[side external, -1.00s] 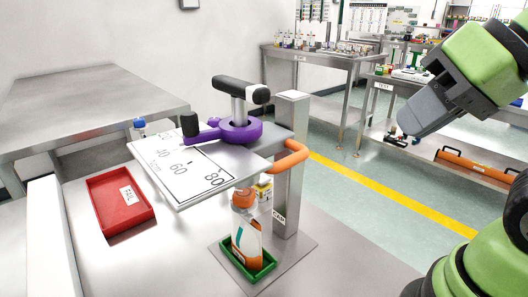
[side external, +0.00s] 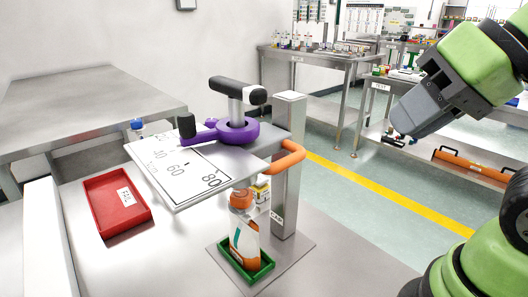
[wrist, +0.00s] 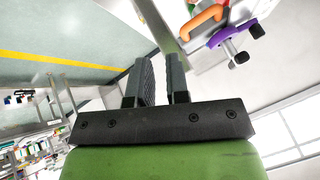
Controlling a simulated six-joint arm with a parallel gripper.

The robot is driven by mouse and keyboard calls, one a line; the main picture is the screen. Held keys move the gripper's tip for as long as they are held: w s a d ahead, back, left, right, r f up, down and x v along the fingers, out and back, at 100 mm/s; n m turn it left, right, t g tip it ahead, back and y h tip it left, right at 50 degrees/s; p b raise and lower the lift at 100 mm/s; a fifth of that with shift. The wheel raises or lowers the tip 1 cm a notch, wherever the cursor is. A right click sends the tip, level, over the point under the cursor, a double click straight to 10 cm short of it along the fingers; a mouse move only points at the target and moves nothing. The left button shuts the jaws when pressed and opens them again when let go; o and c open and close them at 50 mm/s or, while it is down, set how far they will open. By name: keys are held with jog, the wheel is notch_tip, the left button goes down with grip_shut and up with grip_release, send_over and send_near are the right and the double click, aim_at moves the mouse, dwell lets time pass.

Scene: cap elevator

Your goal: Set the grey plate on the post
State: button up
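The grey plate (side external: 185,165), marked with numbers such as 40, 60 and 80, sits near the upper part of the square grey post (side external: 287,180). An orange handle (side external: 288,160) is at its right edge, beside the post. A purple fitting (side external: 236,131) with black knobs and a black-ended bar is on top of the plate. How the plate meets the post is partly hidden. My gripper (side external: 400,129) is in the air right of the post, apart from everything. In the wrist view, its two fingers (wrist: 161,75) have a narrow empty gap between them.
A bottle with an orange cap (side external: 245,243) stands in a green tray (side external: 262,272) below the plate. A red tray (side external: 103,186) lies at left, and a blue-capped bottle (side external: 137,127) is behind the plate. The bench front right of the post is clear.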

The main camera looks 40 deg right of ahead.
jog(key=o, duration=0.3)
jog(key=shift+w+r+m, duration=0.25)
jog(key=shift+w+m, duration=0.05)
jog(key=shift+m, duration=0.1)
jog(key=shift+o, duration=0.4)
jog(key=w+m+g, duration=0.1)
jog(key=m, duration=0.1)
jog(key=w+a+r+m+g, duration=0.1)
jog(key=w+m, duration=0.1)
jog(key=w+m+g+y, duration=0.1)
jog(key=m, duration=0.1)
jog(key=shift+w+a+r, duration=0.15)
jog(key=shift+w+r, duration=0.25)
jog(key=m+g+y, duration=0.2)
jog(key=m, duration=0.4)
send_near(291, 155)
jog(key=x, duration=0.8)
jog(key=shift+a+f, duration=0.2)
jog(key=shift+f, duration=0.15)
